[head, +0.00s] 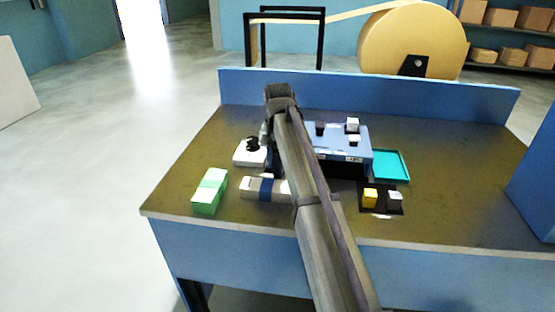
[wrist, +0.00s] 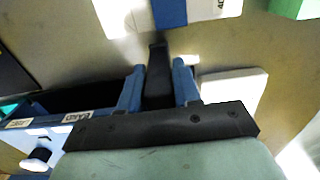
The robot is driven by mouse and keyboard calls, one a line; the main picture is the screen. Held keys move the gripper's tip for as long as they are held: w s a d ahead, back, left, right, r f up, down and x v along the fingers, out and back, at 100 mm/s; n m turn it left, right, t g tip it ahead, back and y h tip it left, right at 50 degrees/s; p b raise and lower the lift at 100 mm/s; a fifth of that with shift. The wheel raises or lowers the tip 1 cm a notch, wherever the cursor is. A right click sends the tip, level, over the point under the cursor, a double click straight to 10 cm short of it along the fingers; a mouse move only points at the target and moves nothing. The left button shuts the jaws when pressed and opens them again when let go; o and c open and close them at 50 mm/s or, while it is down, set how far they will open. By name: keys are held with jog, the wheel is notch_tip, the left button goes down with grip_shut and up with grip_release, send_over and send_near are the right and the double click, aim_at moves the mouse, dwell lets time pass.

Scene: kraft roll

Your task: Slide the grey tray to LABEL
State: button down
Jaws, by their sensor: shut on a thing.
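My gripper (wrist: 158,68) has its two blue fingers on either side of a dark grey upright bar (wrist: 157,76) and is shut on it. The bar is at the left end of a blue housing (head: 345,141), which also shows in the wrist view (wrist: 112,114). A dark recess (wrist: 78,98) runs along the housing beside the bar. Whether the bar belongs to the grey tray cannot be told, and no other grey tray shows clearly. Small white labels (head: 354,158) sit on the housing's front edge; one shows in the wrist view (wrist: 77,116). My arm hides the fingers in the head view.
A white block with a black knob (head: 249,157) stands close left of the gripper. A banded box (head: 256,187) and a green block (head: 210,191) lie in front. A teal tray (head: 405,178) and a black tray (head: 381,209) with yellow and white cubes are right.

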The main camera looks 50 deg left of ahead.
jog(key=w+d, duration=1.6)
jog(key=shift+w+d, duration=0.3)
jog(key=c, duration=1.1)
grip_release()
jog(key=shift+w+d, duration=0.1)
jog(key=shift+w, duration=0.05)
jog(key=shift+o, duration=1.1)
notch_tip(320, 180, up, 14)
jog(key=shift+f, duration=0.1)
